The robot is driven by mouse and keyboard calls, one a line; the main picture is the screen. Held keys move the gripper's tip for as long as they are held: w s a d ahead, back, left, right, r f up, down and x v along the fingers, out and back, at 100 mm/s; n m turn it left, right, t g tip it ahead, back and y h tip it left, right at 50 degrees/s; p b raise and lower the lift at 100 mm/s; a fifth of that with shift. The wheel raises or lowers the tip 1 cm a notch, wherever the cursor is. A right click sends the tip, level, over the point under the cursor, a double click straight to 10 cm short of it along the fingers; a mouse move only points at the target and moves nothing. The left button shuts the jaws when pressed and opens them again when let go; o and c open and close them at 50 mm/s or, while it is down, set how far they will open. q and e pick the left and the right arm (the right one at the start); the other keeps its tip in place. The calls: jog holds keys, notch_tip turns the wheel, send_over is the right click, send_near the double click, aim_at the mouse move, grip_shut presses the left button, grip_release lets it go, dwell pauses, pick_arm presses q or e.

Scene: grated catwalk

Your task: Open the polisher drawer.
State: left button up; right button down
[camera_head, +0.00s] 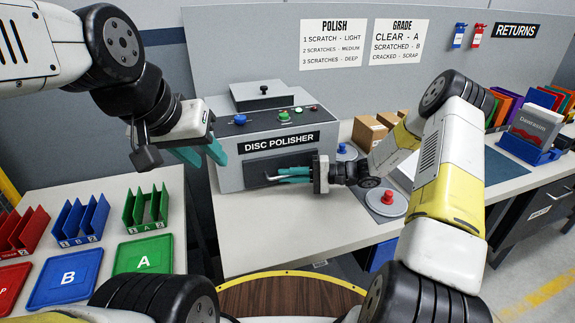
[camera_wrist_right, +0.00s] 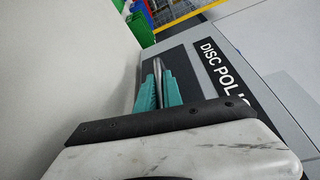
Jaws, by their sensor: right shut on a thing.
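The grey disc polisher (camera_head: 230,172) stands on the bench, with its name label above a dark drawer front (camera_head: 255,176). The drawer front looks flush with the polisher, with no gap visible. My right gripper (camera_head: 283,175) reaches in from the right and is shut on the metal drawer handle (camera_head: 270,178). In the right wrist view the handle (camera_wrist_right: 157,68) lies between the teal fingers (camera_wrist_right: 158,90), which hide part of it. My left gripper (camera_head: 202,153) hangs empty at the polisher's left side, its teal fingers apart.
Blue (camera_head: 65,276) and green (camera_head: 143,254) trays and colored racks cover the left table. A round grey plate with a red knob (camera_head: 387,199) sits on the bench by my right arm. Cardboard boxes (camera_head: 368,132) stand behind. The bench front below the polisher (camera_head: 245,235) is clear.

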jog(key=s+d, duration=0.2)
jog(key=s, duration=0.3)
jog(key=s+d, duration=0.1)
jog(key=s, duration=0.5)
jog(key=s+d, duration=0.2)
jog(key=s, duration=0.4)
jog(key=shift+s+d, duration=0.15)
jog(key=shift+d, duration=0.15)
jog(key=c, duration=1.5)
grip_release()
jog(key=d, duration=0.7)
jog(key=shift+s+d+r, duration=0.25)
jog(key=shift+d+r, duration=0.05)
jog(key=shift+d, duration=0.1)
